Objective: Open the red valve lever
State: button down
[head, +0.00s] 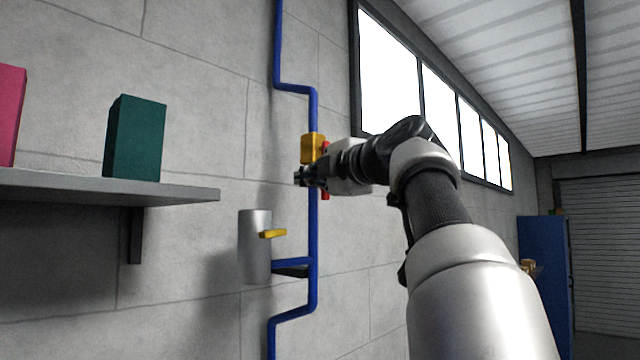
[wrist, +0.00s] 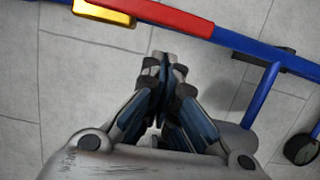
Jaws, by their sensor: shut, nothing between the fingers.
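The red valve lever (wrist: 175,17) crosses the top of the wrist view, lined up along the blue pipe (wrist: 250,45). The yellow valve body (wrist: 105,8) sits at its left end. In the head view the yellow valve body (head: 312,147) is on the upright blue pipe (head: 313,225). Small parts of the red lever (head: 326,148) show above and below my gripper (head: 302,177), which hides the rest. My gripper (wrist: 164,62) is shut and empty. In the wrist view its fingertips appear just below the lever, with a small gap in the picture; depth is unclear.
A grey cylinder (head: 254,250) with a yellow handle (head: 272,234) stands below and left of the valve. A shelf (head: 190,194) at left holds a green box (head: 136,138) and a pink box (head: 10,115). A blue cabinet (head: 542,265) stands far right.

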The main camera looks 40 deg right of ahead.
jog(key=s+a+b, duration=0.2)
jog(key=s, duration=0.8)
jog(key=shift+s+a+b, duration=0.2)
jog(key=shift+a+b, duration=0.1)
jog(key=shift+b, duration=0.1)
jog(key=shift+r, duration=0.1)
